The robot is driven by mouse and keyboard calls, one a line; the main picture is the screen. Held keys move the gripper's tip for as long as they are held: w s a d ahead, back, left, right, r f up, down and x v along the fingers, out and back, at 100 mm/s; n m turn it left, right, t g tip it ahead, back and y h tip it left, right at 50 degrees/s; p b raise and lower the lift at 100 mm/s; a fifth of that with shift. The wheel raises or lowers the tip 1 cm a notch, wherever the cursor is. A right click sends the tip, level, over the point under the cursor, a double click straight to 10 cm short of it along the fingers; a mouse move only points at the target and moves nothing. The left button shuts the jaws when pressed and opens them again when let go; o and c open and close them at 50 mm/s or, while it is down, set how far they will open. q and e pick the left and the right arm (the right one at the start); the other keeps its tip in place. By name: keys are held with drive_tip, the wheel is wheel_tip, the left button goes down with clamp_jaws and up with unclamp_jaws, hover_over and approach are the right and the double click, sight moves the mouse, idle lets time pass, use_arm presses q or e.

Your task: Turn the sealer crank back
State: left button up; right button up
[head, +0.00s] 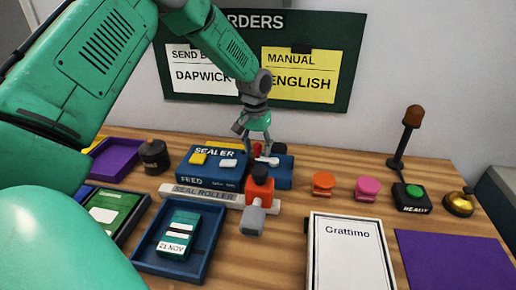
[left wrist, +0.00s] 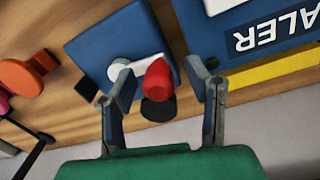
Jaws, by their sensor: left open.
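The sealer (head: 212,168) is a blue box with yellow and white pieces on top. Beside it is a blue crank unit (head: 283,176) with a white crank arm (head: 268,160) ending in a red knob. The left wrist view shows the white arm (left wrist: 128,70), the red knob (left wrist: 158,80) and the blue base (left wrist: 120,35). My left gripper (head: 259,151) points down over the crank. Its fingers (left wrist: 169,84) are open, one on each side of the red knob; I cannot tell whether they touch it. My right gripper is not in view.
In front lie a seal roller bar (head: 190,192) with an orange-and-grey handle piece (head: 260,190) and a blue tray (head: 205,250). Orange (head: 323,184) and pink (head: 367,188) stamps stand to the right. A board (head: 350,60) hangs behind.

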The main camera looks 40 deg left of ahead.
use_arm(q)
clamp_jaws()
drive_tip(key=shift+s+d+r+n+p, duration=0.15)
drive_tip(key=shift+n+p, duration=0.25)
drive_tip(key=shift+p, duration=0.45)
unclamp_jaws()
drive_tip(key=shift+r, duration=0.25)
wheel_tip(320, 180, up, 11)
drive_tip(key=shift+a, duration=0.3)
